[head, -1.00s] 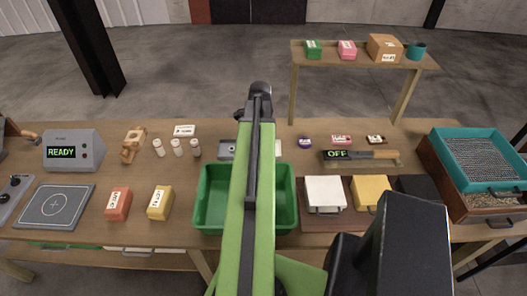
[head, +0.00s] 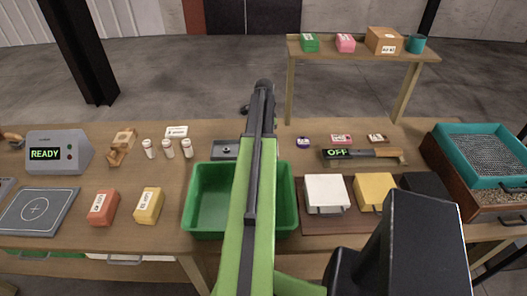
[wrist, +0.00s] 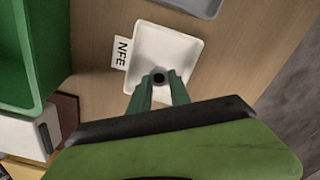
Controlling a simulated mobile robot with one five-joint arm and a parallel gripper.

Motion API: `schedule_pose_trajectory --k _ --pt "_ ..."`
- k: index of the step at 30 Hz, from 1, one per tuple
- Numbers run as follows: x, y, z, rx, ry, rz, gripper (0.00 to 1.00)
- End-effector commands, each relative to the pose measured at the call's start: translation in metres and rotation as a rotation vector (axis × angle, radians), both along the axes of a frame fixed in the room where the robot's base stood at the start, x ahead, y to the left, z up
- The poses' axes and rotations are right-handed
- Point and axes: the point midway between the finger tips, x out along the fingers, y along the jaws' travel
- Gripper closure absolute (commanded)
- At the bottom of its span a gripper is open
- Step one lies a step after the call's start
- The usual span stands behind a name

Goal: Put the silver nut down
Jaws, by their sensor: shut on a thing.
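In the wrist view my gripper (wrist: 160,88) is shut on the silver nut (wrist: 158,71), a small ring with a dark centre between the green fingertips. The nut and fingertips overlap a white square tray (wrist: 175,45) marked "NFE". I cannot tell whether the nut touches the tray's floor or is held above it. In the head view my arm hides the gripper, the nut and the white tray.
A green bin (head: 210,205) stands on the wooden table; its wall (wrist: 40,50) also shows at the left in the wrist view. A grey tray (head: 222,150) lies behind the bin. Orange (head: 103,207) and yellow (head: 149,206) boxes stand to the left.

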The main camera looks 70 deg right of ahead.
Motion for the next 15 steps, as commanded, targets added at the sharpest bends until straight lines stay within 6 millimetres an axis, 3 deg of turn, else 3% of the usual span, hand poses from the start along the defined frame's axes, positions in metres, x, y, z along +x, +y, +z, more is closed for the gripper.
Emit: schedule_pose_trajectory --k 5,12,15 --pt "0.001 -0.001 -0.003 0.000 0.000 0.000 1.00" --pt "0.002 -0.001 -0.043 0.000 0.000 0.000 1.00" --pt "0.001 -0.001 -0.043 0.000 0.000 0.001 1.00"
